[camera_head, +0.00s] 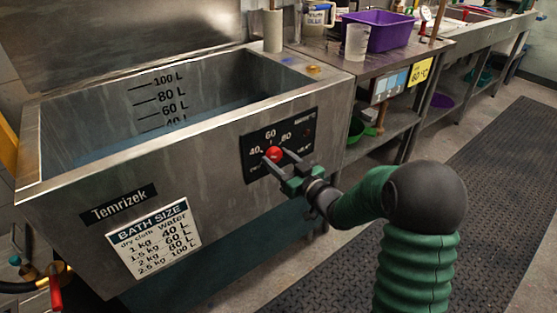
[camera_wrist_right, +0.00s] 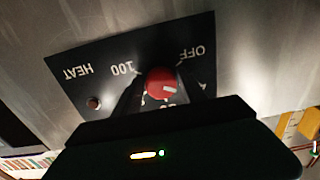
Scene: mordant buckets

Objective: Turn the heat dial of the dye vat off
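The dye vat (camera_head: 75,187) is a steel tank with bluish liquid inside. Its heat dial, a red knob (camera_head: 274,153), sits on a black panel (camera_head: 308,127) on the vat's front. In the right wrist view the red knob (camera_wrist_right: 160,82) has a white mark pointing right and slightly down, roughly toward a partly hidden number, not at OFF. My right gripper (camera_head: 285,164) is at the panel, its dark fingers on either side of the knob. They look parted, with narrow gaps beside the knob; contact is unclear. My left gripper is not in view.
A steel bench (camera_head: 405,60) to the right carries a purple bin (camera_head: 378,34) and a clear beaker (camera_head: 357,42). A red-handled valve (camera_head: 55,294) is at the lower left. A dark ribbed mat (camera_head: 480,180) covers open floor at right.

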